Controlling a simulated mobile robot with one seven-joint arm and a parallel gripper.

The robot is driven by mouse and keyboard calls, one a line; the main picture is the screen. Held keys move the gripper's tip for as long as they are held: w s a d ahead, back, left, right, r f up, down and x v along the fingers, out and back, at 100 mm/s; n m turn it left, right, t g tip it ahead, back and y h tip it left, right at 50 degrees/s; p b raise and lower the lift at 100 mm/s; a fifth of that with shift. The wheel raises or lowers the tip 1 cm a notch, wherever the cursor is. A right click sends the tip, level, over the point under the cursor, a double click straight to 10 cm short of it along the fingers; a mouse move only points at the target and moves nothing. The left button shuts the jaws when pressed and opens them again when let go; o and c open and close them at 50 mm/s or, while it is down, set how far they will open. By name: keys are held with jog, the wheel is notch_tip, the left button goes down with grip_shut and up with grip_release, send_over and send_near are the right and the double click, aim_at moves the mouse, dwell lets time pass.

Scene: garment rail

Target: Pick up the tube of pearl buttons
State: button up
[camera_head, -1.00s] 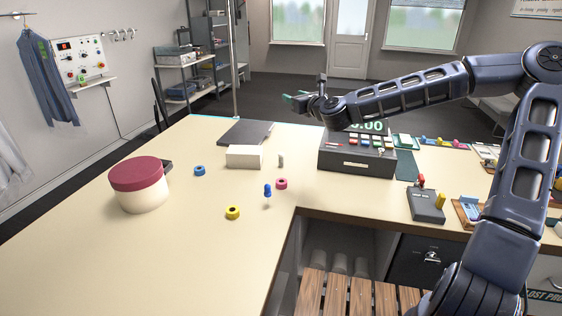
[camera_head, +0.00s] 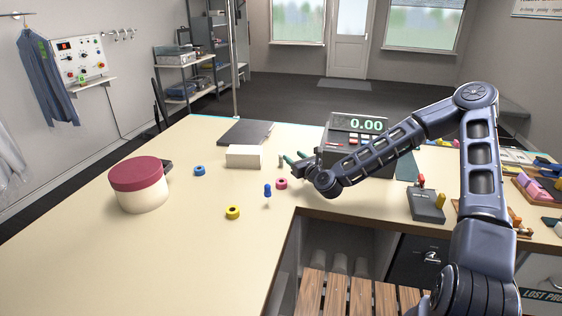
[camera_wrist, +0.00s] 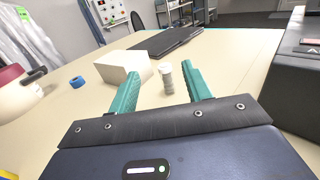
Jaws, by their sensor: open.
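The tube of pearl buttons (camera_wrist: 166,78) is a small upright, clear-grey cylinder with a pale cap, standing on the counter. In the wrist view it stands ahead of my gripper (camera_wrist: 161,88), between the lines of its two green fingers. The fingers are open and nothing is held between them. In the head view the tube (camera_head: 281,161) is small, just beyond my gripper (camera_head: 292,160), whose green fingertips are close to it. I cannot tell the exact gap between fingertips and tube.
A white block (camera_head: 244,156) stands left of the tube, with a dark flat folder (camera_head: 246,132) behind. The cash register (camera_head: 345,150) is to the right.

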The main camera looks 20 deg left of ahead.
send_near(281, 156)
jog(key=shift+w+f, duration=0.15)
jog(key=shift+w, duration=0.25)
jog(key=shift+w+f, duration=0.15)
jog(key=shift+f, duration=0.15)
jog(key=x, duration=1)
jog(key=shift+w+a, duration=0.15)
jog(key=shift+a, duration=0.05)
jog(key=shift+c, duration=0.4)
jog(key=c, duration=0.9)
